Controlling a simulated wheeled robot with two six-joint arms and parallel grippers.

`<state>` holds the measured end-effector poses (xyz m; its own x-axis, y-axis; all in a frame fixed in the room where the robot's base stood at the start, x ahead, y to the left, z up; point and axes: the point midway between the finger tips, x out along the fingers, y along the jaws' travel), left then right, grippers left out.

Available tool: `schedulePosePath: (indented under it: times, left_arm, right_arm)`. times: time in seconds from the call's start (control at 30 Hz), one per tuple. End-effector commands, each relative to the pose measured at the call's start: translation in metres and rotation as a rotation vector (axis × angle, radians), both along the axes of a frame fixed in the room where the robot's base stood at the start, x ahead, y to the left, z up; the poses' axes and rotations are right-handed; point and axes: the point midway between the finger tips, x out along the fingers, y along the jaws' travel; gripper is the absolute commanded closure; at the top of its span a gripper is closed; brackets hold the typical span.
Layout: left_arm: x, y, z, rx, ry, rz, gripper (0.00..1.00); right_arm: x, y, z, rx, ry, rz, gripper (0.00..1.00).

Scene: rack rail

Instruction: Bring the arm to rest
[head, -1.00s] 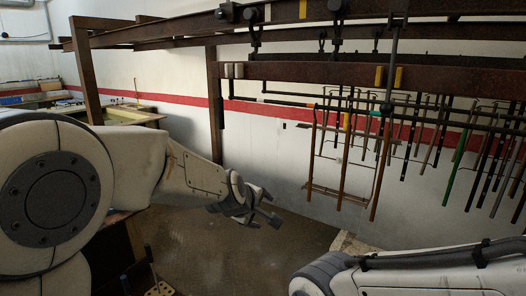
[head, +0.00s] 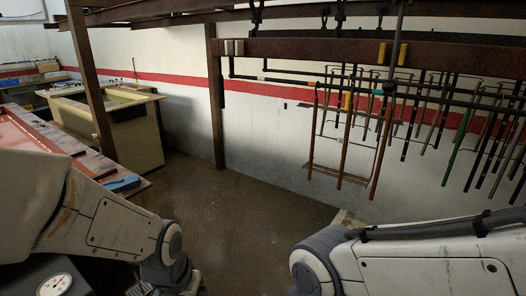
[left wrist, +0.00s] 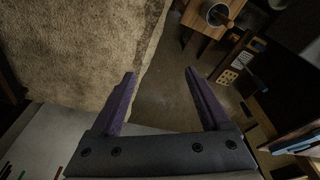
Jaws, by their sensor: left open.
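My left arm (head: 115,225) reaches in from the left in the head view and hangs low, with its wrist at the bottom edge. Its gripper is mostly cut off there. In the left wrist view my left gripper (left wrist: 160,76) shows two dark purple fingers spread apart with nothing between them, above the brown floor. My right arm (head: 430,262) lies across the lower right corner of the head view, and its gripper is out of the picture.
A rusty rail (head: 360,50) carries several hanging rods at the right. A red-topped bench (head: 40,140) and a yellowish tub (head: 115,130) stand at the left. The middle floor (head: 240,215) is clear. A wooden box (left wrist: 205,22) shows in the left wrist view.

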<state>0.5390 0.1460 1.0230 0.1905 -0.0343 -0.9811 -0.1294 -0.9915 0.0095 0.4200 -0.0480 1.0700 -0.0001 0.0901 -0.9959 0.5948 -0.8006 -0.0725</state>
Motion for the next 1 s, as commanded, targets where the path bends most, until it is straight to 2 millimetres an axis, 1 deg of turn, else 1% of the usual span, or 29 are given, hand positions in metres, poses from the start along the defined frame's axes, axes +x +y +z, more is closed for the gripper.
schedulePosePath:
  times: [0.03,0.17,0.27,0.37,0.4,0.5,0.6,0.7,1.0]
  left_arm:
    - [-0.005,-0.011,0.004,-0.002,0.005,-0.036,0.2]
    - [-0.022,-0.035,0.013,-0.007,0.031,-0.13,0.2]
    - [-0.041,-0.055,0.02,-0.01,0.056,-0.214,0.2]
    - [-0.064,-0.074,0.029,-0.011,0.084,-0.312,0.2]
    - [-0.075,-0.08,0.033,-0.011,0.098,-0.354,0.2]
    - [-0.099,-0.093,0.041,-0.009,0.128,-0.446,0.2]
    - [-0.114,-0.098,0.045,-0.006,0.147,-0.499,0.2]
    - [-0.119,-0.099,0.047,-0.005,0.157,-0.517,0.2]
    - [-0.119,-0.099,0.047,-0.005,0.157,-0.515,0.2]
  right_arm:
    - [0.0,0.0,0.0,0.0,0.0,0.0,0.25]
    - [0.0,0.0,0.0,0.0,0.0,0.0,0.25]
    - [0.0,0.0,0.0,0.0,0.0,0.0,0.25]
    - [0.0,0.0,0.0,0.0,0.0,0.0,0.25]
    - [0.0,0.0,0.0,0.0,0.0,0.0,0.25]
    - [0.0,0.0,0.0,0.0,0.0,0.0,0.25]
    - [0.0,0.0,0.0,0.0,0.0,0.0,0.25]
    - [0.0,0.0,0.0,0.0,0.0,0.0,0.25]
    - [0.0,0.0,0.0,0.0,0.0,0.0,0.25]
